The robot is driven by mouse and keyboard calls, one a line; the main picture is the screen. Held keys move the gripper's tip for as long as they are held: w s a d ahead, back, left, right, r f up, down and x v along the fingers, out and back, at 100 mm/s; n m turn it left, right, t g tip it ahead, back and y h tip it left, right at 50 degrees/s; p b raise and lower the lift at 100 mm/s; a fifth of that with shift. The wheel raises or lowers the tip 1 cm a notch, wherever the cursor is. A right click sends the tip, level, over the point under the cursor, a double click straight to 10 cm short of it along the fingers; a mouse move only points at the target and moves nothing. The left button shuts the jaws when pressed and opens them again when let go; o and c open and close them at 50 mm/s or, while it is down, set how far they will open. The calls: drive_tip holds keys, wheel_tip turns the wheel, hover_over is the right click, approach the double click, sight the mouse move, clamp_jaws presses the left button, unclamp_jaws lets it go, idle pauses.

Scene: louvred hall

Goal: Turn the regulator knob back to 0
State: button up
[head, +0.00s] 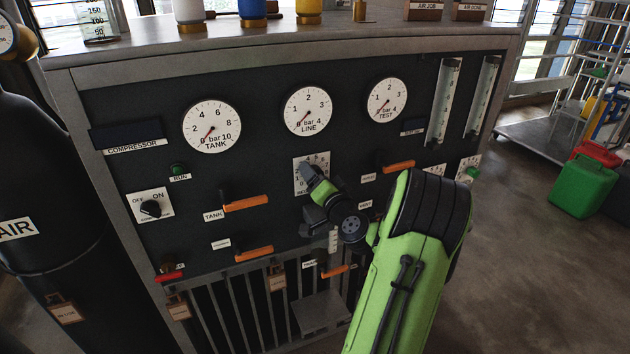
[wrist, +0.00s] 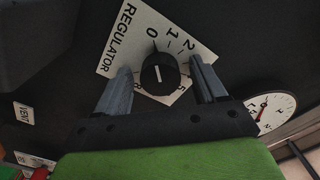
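The regulator knob (wrist: 158,73) is round and black, on a white plate (wrist: 118,57) marked REGULATOR, with 0, 1 and 2 visible. Its white line runs nearly straight up and down in the wrist view; I cannot tell which end is the pointer. The 0 is almost directly above the knob there. My gripper (wrist: 160,66) is open, one finger on each side of the knob, with gaps showing. In the head view, my gripper (head: 322,190) covers the knob and part of the plate (head: 299,174).
Above are the TANK gauge (head: 211,127), LINE gauge (head: 307,110) and TEST gauge (head: 387,99), needles near 0. Orange levers (head: 246,203) (head: 398,166) stick out on both sides. A COMPRESSOR switch (head: 151,208) is at left.

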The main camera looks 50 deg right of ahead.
drive_tip(key=v, duration=0.7)
drive_tip(key=shift+b, duration=0.3)
drive_tip(key=shift+f, duration=0.1)
